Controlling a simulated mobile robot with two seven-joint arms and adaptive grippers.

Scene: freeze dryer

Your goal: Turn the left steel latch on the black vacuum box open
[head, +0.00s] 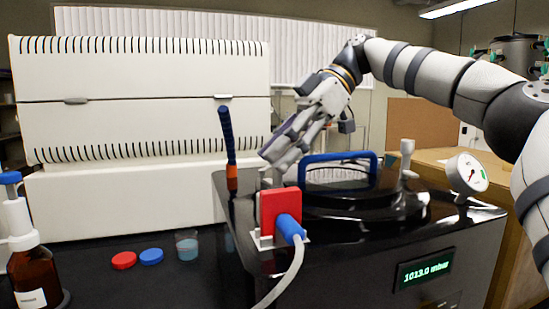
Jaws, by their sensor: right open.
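The black vacuum box (345,255) stands on the dark bench at the right, with a round black lid and a blue handle (312,160) on top. My right gripper (280,153) reaches in from the upper right, fingers pointing down and left, at the left side of the lid. It is open. The left steel latch (269,179) shows only as a small grey piece under the fingertips, behind the red block; I cannot tell its angle or whether the fingers touch it. The other steel latch (407,156) stands upright right of the lid. My left gripper is out of view.
A red block with a blue plug (289,228) and grey cable stands at the box's front left corner. A blue-handled tool (228,145) stands upright just left of the gripper. A gauge (467,173) sits at the right. Caps, a beaker (187,246) and a brown bottle (35,275) stand left.

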